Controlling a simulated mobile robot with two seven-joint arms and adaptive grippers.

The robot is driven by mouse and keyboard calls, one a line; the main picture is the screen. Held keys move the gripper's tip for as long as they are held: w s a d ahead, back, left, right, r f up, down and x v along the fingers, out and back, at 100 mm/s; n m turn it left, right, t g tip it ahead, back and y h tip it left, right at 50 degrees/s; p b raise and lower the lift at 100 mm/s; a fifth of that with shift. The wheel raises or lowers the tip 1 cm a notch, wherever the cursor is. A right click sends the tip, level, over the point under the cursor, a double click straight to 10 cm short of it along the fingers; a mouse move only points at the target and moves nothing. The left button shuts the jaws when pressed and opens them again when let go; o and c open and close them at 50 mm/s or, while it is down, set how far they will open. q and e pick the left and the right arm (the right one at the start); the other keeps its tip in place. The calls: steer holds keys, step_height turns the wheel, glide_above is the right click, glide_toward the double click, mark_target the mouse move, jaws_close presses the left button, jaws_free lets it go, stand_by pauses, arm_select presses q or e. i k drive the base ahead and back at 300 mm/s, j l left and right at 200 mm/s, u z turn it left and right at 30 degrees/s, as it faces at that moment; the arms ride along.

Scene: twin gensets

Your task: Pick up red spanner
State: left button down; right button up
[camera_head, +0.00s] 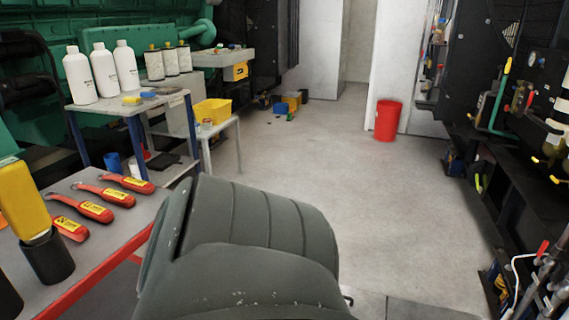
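Several red tools with yellow labels and grey metal ends lie side by side on a grey worktop (105,240) at the left. They look like spanners. The nearest red spanner (68,229) is partly cut off from view at its left end. Behind it lie another red spanner (80,208), a third red spanner (106,194) and a smaller-looking one (128,182). No gripper fingers show, so neither gripper's state can be seen. A large grey-green rounded part, probably my own arm, fills the lower middle and hides part of the worktop's right side.
A red bucket (387,120) stands on the open floor (330,155). Dark machinery lines the right.

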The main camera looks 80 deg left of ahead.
mark_target(139, 186)
steer(key=l+u, duration=0.1)
steer(key=u, duration=3.35)
steer(key=l+u, duration=0.45)
steer(key=j, duration=0.1)
